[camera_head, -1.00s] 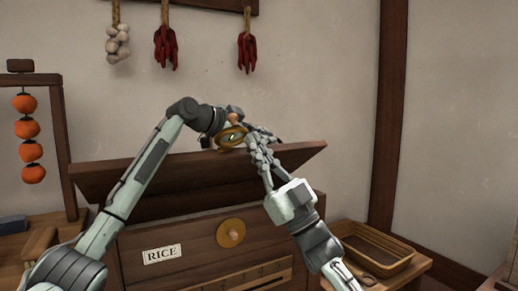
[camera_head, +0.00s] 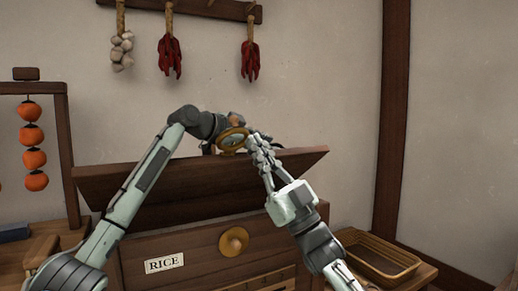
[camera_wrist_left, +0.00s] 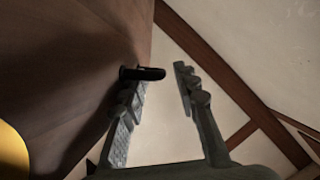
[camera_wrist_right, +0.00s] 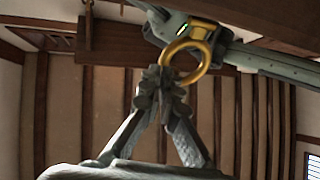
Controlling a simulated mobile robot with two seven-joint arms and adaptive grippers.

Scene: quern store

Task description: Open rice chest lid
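The rice chest (camera_head: 130,262) has a RICE label and a round brass disc (camera_head: 233,241) on its front. Its wooden lid (camera_head: 190,188) stands tilted up, front edge raised. A brass ring (camera_head: 222,147) shows at the lid's top edge. My right gripper (camera_wrist_right: 165,82) is shut on this ring (camera_wrist_right: 204,72), its fingertips together at the rim. My left gripper (camera_wrist_left: 168,85) is open, fingers apart. One finger touches or nearly touches a dark peg (camera_wrist_left: 142,73) beside a brown wooden panel. In the head view my left fingers are hidden behind the ring and lid.
A woven tray (camera_head: 385,262) sits on a low stand to the right of the chest. A rack with orange balls (camera_head: 33,158) stands at left. Garlic (camera_head: 121,50) and red chillies (camera_head: 170,57) hang on the wall above. Bare wall lies right of the post.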

